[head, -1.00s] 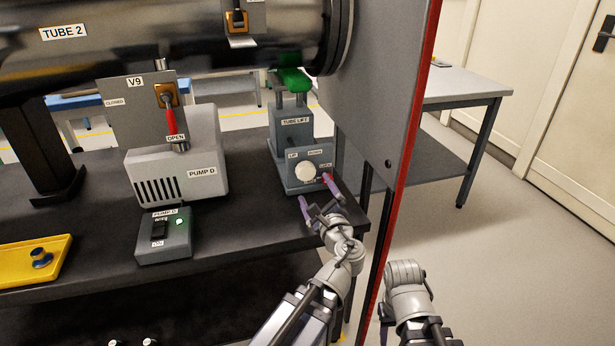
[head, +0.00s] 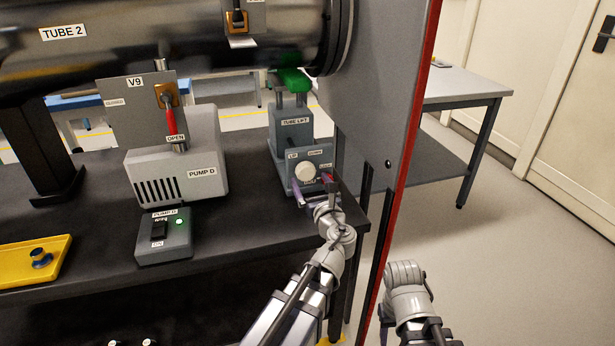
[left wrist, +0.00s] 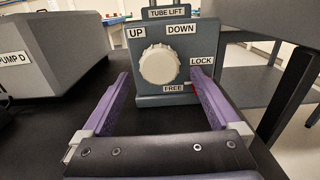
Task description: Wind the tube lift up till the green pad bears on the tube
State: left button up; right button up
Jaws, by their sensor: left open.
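The tube lift (head: 291,140) is a grey-blue block on the dark bench, with a white round knob (head: 306,172) on its front. The knob also shows in the left wrist view (left wrist: 160,64), with UP at its left and DOWN at its right. A small red part (left wrist: 189,87) shows by the FREE label, partly behind a finger. The green pad (head: 292,80) tops the lift under the steel tube (head: 190,45); I cannot tell whether they touch. My left gripper (head: 314,188) is open, its purple fingers either side of the knob and apart from it.
Pump D (head: 185,165) and its switch box (head: 164,236) stand left of the lift. A grey panel with a red edge (head: 410,140) rises close on the right. The valve V9 plate (head: 130,110) and a yellow tray (head: 25,262) are further left.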

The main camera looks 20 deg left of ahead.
aim_at(308, 175)
pick_arm(q)
jog(key=shift+x, duration=1.6)
jog(key=c, duration=1.3)
jog(key=shift+n, duration=2.2)
jog(key=shift+c, duration=0.2)
jog(key=o, duration=1.3)
jog(key=shift+o, duration=0.2)
